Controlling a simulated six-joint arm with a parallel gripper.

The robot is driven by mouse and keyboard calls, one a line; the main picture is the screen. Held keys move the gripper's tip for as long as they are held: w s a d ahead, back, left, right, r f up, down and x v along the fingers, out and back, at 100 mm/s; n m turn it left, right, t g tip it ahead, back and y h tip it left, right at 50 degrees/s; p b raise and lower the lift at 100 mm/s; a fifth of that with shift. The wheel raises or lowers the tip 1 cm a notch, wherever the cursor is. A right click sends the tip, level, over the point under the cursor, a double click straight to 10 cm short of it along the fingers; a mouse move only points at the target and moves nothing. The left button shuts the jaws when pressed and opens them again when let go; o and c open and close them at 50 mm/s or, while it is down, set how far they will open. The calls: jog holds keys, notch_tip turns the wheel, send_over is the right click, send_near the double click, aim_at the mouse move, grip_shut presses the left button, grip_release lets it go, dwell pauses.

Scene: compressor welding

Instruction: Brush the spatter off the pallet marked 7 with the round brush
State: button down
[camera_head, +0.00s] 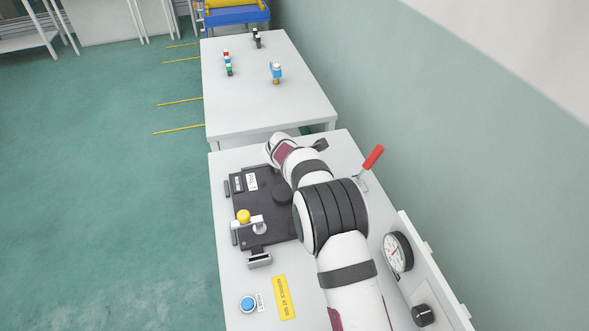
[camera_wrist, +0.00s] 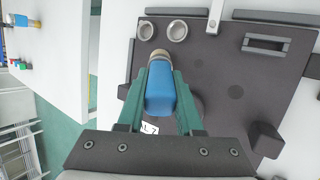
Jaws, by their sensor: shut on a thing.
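My gripper (camera_wrist: 163,70) is shut on a blue-handled brush (camera_wrist: 160,95) with a tan, round head, in the wrist view. The brush head is over the dark pallet (camera_wrist: 230,60), just below two metal rings; I cannot tell whether it touches. The pallet's white label shows in the head view (camera_head: 252,181); in the wrist view it is mostly hidden behind the brush, with a 7 showing. Faint light specks lie on the pallet right of the brush head. In the head view my arm hides the gripper, the brush and part of the pallet.
A clamp with a yellow knob (camera_head: 243,216) stands at the pallet's near left. A red-handled lever (camera_head: 373,158) and a gauge (camera_head: 397,251) are right of my arm. A blue button (camera_head: 248,303) is in front. A second table (camera_head: 240,100) behind bears several small items.

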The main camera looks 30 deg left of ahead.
jog(key=shift+s+a+f, duration=0.1)
jog(key=shift+s+a, duration=0.8)
jog(key=shift+a, duration=0.05)
jog(key=shift+w+d, duration=1.1)
jog(key=shift+d, duration=0.05)
jog(key=shift+r, duration=3.05)
jog(key=shift+r, duration=1.5)
